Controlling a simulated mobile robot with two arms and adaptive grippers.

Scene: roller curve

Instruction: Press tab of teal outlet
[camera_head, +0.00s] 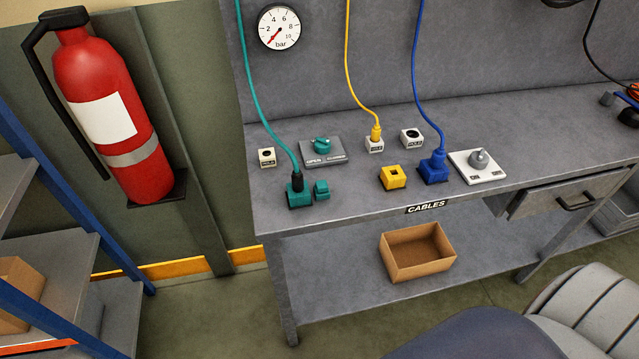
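The teal outlet (299,194) is a small teal block near the front left of the grey workbench. Neither of my grippers shows in the head view.
Behind stands a grey plate with a teal knob (321,145). A yellow block (393,178), a blue outlet with plug (434,169) and a white plate with a grey knob (478,158) stand to the right. A cardboard box (417,251) lies on the lower shelf.

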